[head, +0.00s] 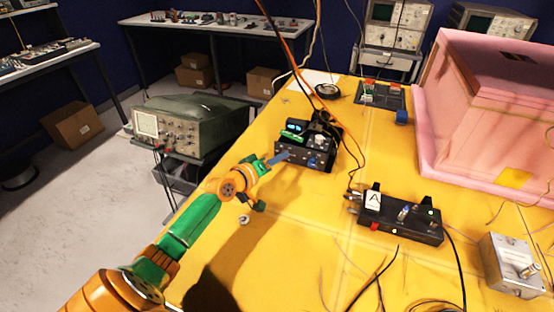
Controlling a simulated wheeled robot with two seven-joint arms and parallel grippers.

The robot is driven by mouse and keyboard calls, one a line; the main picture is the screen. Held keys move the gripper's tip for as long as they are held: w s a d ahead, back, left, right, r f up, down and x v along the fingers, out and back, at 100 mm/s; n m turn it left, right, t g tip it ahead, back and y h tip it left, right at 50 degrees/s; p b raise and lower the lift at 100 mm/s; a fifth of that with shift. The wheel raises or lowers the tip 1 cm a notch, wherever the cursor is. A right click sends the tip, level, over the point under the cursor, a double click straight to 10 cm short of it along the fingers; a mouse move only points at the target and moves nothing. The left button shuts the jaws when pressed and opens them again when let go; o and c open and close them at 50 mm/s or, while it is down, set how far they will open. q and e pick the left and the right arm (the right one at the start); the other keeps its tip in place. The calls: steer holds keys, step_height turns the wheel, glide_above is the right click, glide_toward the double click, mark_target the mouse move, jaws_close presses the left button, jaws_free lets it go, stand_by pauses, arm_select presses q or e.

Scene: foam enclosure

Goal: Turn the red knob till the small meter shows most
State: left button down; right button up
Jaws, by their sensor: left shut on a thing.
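A black instrument box (318,153) with small lit displays (295,126) and several small knobs on its front stands on the yellow table. The reading on the displays is too small to make out. My left gripper (279,159), with blue fingertips, reaches the left end of the box's front face and is shut there. Its fingers cover what they hold, which looks to be the red knob; no red knob shows clearly on this box. My right gripper is out of view.
A black box marked A (428,231) with a small red part stands to the right. A metal box (508,262) is at the right edge, below a pink foam enclosure (428,150). Loose cables cross the yellow table (290,240). An oscilloscope (190,122) stands left.

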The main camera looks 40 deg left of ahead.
arm_select(q)
steer(key=c, duration=0.9)
jaws_free()
steer(key=shift+f, duration=0.1)
steer(key=shift+o, duration=1.3)
steer(key=shift+w+d, duration=0.1)
steer(key=shift+w, duration=0.15)
steer(key=p+v, duration=0.1)
steer(key=v, duration=0.6)
